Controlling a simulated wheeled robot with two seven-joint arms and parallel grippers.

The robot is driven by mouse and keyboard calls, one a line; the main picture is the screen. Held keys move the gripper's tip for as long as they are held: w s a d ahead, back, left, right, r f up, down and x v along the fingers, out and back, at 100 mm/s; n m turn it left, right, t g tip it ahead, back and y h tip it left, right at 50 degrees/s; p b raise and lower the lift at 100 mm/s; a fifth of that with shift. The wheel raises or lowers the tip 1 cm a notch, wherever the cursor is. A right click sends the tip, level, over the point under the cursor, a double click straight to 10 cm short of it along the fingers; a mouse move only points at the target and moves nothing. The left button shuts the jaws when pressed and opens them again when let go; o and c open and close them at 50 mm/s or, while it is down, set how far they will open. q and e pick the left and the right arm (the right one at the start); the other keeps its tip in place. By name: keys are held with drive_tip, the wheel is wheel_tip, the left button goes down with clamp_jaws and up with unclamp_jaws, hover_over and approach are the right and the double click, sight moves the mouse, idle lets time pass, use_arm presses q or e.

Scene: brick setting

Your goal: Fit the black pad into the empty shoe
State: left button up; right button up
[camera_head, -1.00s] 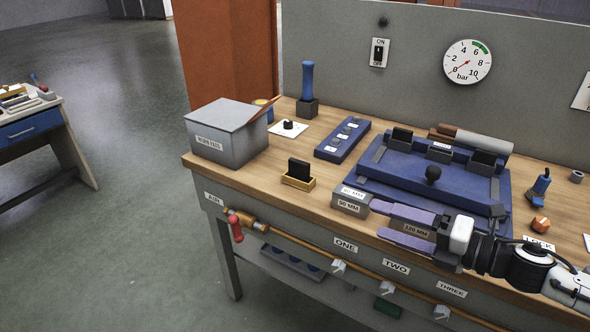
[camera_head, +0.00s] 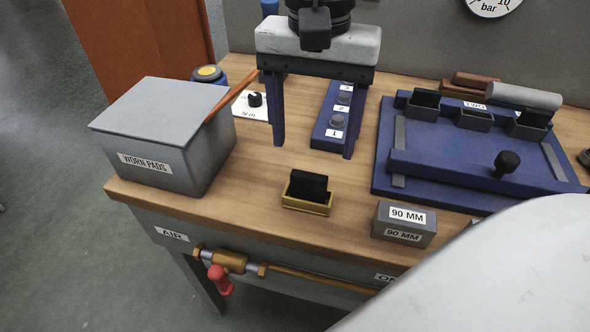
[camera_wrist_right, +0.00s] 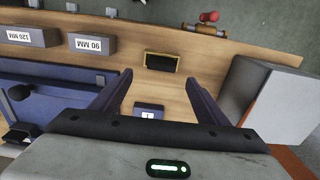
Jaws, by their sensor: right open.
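The black pad (camera_head: 309,184) stands upright in a small yellow holder (camera_head: 306,206) near the bench's front edge. The pad in its holder also shows in the right wrist view (camera_wrist_right: 161,62). The empty shoe (camera_head: 474,121) is the middle one on the blue fixture (camera_head: 450,176), below a TWO label; the shoes on either side hold black pads. My right gripper (camera_head: 314,150) is open and empty, fingers pointing down, behind the pad in the head view. In the wrist view the pad lies ahead, between the lines of the two fingers (camera_wrist_right: 157,77). My left gripper is not in view.
A grey WORN PADS box (camera_head: 165,130) stands left of the pad, with an orange-brown strip at its edge. A grey 90 MM block (camera_head: 404,224) is to the right. A numbered blue button panel (camera_head: 330,125) is behind the gripper. My white arm link covers the lower right.

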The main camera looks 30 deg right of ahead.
sight(309, 175)
drive_tip(key=f, duration=0.3)
drive_tip(key=shift+s+f, duration=0.2)
drive_tip(key=shift+s, duration=0.05)
drive_tip(key=shift+w+a+f, duration=0.1)
drive_tip(key=shift+w+f, duration=0.05)
drive_tip(key=shift+f, duration=1.2)
drive_tip(key=shift+w+a+f, duration=0.1)
drive_tip(key=shift+f, duration=1.25)
drive_tip(key=c, duration=1.2)
drive_tip(key=shift+r, duration=0.1)
